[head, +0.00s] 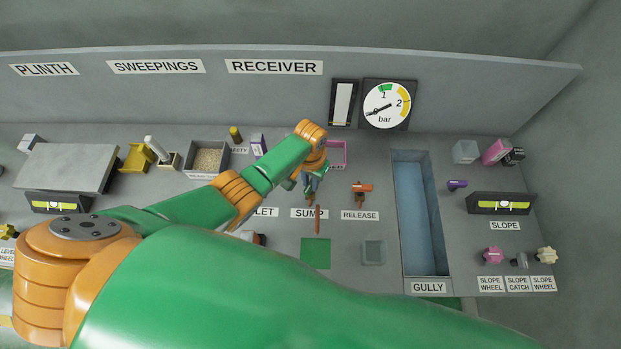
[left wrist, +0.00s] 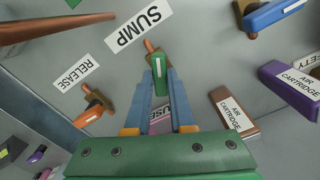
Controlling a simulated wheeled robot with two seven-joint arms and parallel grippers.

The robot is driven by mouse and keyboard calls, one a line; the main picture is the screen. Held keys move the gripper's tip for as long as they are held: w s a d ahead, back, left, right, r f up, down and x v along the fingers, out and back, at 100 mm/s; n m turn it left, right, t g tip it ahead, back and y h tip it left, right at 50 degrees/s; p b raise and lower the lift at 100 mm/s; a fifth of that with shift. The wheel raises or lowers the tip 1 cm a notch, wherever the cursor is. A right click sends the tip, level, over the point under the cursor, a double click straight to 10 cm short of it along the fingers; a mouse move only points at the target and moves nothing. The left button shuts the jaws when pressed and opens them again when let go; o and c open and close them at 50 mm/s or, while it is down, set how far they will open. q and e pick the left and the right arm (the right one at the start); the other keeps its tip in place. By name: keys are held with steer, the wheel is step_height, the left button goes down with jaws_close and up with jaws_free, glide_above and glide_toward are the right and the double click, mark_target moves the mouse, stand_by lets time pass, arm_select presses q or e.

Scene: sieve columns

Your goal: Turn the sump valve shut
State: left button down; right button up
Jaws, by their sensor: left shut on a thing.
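The sump valve has a green handle (left wrist: 158,78) on a brown stem, beside the SUMP label (left wrist: 138,28) in the left wrist view. The handle points from the stem back towards my wrist. My left gripper (left wrist: 162,88) is shut on this handle, with a blue finger on each side. In the head view my left gripper (head: 311,184) is just behind the SUMP label (head: 309,213) and hides most of the valve. My right gripper is not in view.
The orange-handled release valve (head: 361,187) stands close to the right. A thin brown rod (head: 317,221) rises in front of the SUMP label, near a green square (head: 316,253). The gully (head: 419,215) lies further right. An AIR CARTRIDGE block (left wrist: 290,92) and a brown cartridge (left wrist: 234,112) are nearby.

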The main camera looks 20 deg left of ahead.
arm_select(q)
steer(key=m+p, duration=0.1)
steer(key=m, duration=1.1)
steer(key=shift+m, duration=0.4)
stand_by(0.3)
steer(key=c, duration=0.8)
jaws_free()
step_height(320, 180, up, 7)
steer(key=p, duration=0.3)
steer(key=shift+r+p, duration=0.1)
steer(key=shift+p, duration=0.25)
